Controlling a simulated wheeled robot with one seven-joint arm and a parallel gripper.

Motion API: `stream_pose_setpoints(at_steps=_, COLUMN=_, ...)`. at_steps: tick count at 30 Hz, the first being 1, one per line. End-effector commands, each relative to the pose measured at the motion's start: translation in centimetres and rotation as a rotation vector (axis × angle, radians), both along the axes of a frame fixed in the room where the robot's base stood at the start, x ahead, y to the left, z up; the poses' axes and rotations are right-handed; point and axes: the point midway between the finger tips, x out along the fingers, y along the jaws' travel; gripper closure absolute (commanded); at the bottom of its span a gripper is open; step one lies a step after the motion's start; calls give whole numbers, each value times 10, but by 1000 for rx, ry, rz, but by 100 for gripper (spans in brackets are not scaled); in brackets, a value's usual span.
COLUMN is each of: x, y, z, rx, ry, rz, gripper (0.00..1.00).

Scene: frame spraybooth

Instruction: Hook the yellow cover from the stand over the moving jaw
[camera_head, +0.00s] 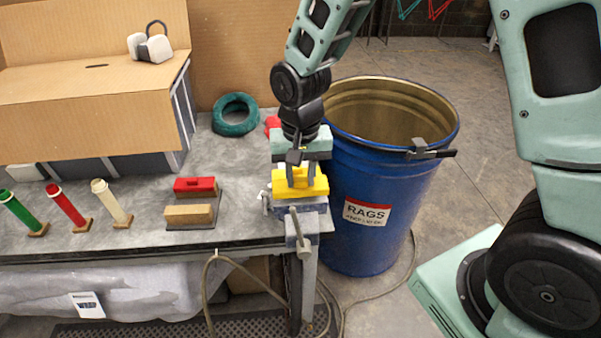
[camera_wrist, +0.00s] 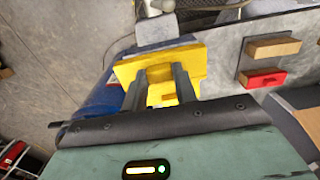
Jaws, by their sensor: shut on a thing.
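The yellow cover (camera_head: 304,184) is at the vise (camera_head: 303,226) on the front right corner of the bench. My gripper (camera_head: 299,172) reaches down from above with its fingers on the cover. In the wrist view my gripper (camera_wrist: 160,78) is shut on the yellow cover (camera_wrist: 190,60), with one dark finger at each side of its raised middle. The cover lies over or just above the vise's front jaw; I cannot tell whether it rests on it. It hides most of that jaw. The stand (camera_head: 193,222) holds a red cover (camera_head: 194,185) and a tan cover (camera_head: 188,215).
A blue rag drum (camera_head: 365,235) stands close right of the vise, with a dark clamp (camera_head: 422,150) on its rim. Red, green and cream tubes (camera_head: 67,205) stand on the bench at left. A teal coil (camera_head: 235,115) lies behind. A cardboard booth (camera_head: 90,110) fills the back left.

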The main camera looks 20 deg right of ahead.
Motion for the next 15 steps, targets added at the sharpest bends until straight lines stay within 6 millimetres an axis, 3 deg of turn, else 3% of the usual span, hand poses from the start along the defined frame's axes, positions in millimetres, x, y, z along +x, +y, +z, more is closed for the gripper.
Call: stream_pose_setpoints(at_steps=15, x=0, y=0, z=-14, rx=0, ry=0, rz=0, gripper=95)
